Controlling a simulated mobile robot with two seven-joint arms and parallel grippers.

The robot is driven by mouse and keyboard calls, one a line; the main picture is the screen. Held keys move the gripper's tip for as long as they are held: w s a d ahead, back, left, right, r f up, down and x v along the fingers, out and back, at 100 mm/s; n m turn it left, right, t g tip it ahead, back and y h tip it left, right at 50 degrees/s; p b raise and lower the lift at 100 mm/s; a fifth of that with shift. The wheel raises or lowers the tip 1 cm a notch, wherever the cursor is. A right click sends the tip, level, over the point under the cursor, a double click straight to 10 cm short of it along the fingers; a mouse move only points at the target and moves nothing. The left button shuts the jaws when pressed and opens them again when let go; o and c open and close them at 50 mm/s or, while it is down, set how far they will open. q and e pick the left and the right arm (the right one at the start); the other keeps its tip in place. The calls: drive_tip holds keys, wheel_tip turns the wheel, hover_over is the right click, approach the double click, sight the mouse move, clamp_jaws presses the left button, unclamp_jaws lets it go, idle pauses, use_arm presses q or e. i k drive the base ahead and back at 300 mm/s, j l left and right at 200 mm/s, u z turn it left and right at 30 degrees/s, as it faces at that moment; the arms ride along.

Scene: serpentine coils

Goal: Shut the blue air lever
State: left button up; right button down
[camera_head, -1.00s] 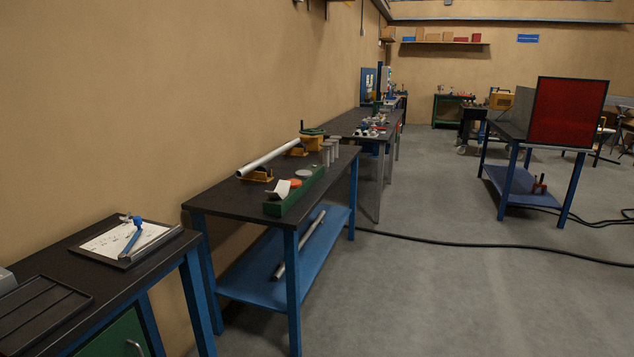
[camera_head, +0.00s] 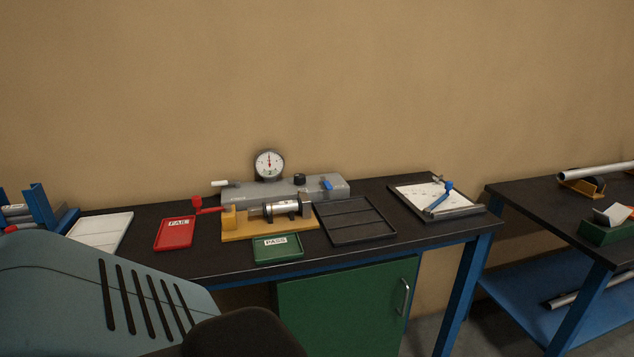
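A small blue lever (camera_head: 327,184) sits on the right part of a long grey box (camera_head: 235,194) at the back of the dark workbench, against the wall. It is small in view, and I cannot tell whether it is open or shut. A round dial gauge (camera_head: 269,164) with a white face stands on the box, left of the lever, with a black knob (camera_head: 299,179) between them. Neither of my grippers is in view.
In front of the box stands a yellow fixture (camera_head: 270,230) holding a metal cylinder (camera_head: 280,209), with a red-knobbed handle (camera_head: 198,203). Red FAIL (camera_head: 174,236) and green PASS (camera_head: 278,251) trays, a black tray (camera_head: 355,220) and a clipboard (camera_head: 415,195) lie around. A grey-blue part of mine fills the lower left.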

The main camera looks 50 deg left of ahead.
sight(324, 181)
drive_tip(key=u, duration=1.65)
drive_tip(key=i+l, duration=0.15)
drive_tip(key=i, duration=0.25)
drive_tip(key=i+l+z, duration=0.15)
drive_tip(key=i, duration=0.25)
